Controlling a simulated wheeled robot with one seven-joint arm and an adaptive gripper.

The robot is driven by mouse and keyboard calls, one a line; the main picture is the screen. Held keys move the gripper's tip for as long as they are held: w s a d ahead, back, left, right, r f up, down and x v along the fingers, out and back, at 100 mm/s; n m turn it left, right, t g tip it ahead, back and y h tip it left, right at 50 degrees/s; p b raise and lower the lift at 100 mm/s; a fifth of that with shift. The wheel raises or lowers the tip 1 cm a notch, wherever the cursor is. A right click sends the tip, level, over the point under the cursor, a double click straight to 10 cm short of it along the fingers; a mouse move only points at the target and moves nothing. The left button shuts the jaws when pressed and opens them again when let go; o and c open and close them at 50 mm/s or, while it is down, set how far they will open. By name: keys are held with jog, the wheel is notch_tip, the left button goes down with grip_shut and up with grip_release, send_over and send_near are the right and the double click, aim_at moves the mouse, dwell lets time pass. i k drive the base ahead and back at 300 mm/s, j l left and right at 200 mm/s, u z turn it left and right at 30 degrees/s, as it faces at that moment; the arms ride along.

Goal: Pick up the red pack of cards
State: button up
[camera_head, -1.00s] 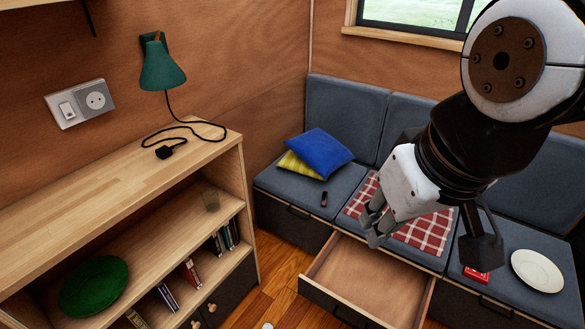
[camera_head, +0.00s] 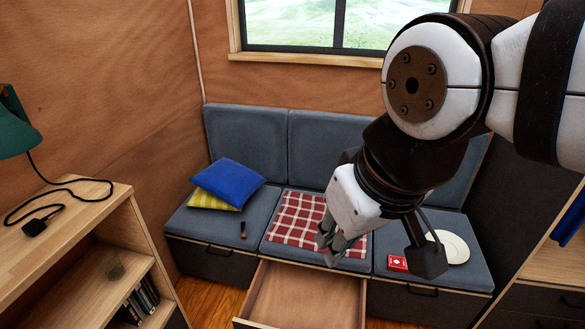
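The red pack of cards (camera_head: 396,263) lies flat on the right seat cushion (camera_head: 385,245) of the grey bench. A dark part of my arm hides its right end. My gripper (camera_head: 328,250) points down and left in front of the bench, to the left of the pack in the picture and apart from it. Nothing shows between its fingers. The fingers are small and seen at an angle, so I cannot tell how far apart they are.
An open, empty-looking drawer (camera_head: 278,300) sticks out below the middle seat. A white plate (camera_head: 455,247) lies right of the pack. A checked cloth (camera_head: 295,222), a small dark object (camera_head: 243,230) and a blue cushion (camera_head: 228,183) are on the bench. A wooden shelf (camera_head: 85,215) stands at left.

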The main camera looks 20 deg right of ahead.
aim_at(397, 263)
jog(key=z, duration=1.25)
jog(key=i+j+z, duration=0.2)
jog(key=j, duration=0.3)
jog(key=j+z, duration=0.2)
jog(key=j, duration=0.3)
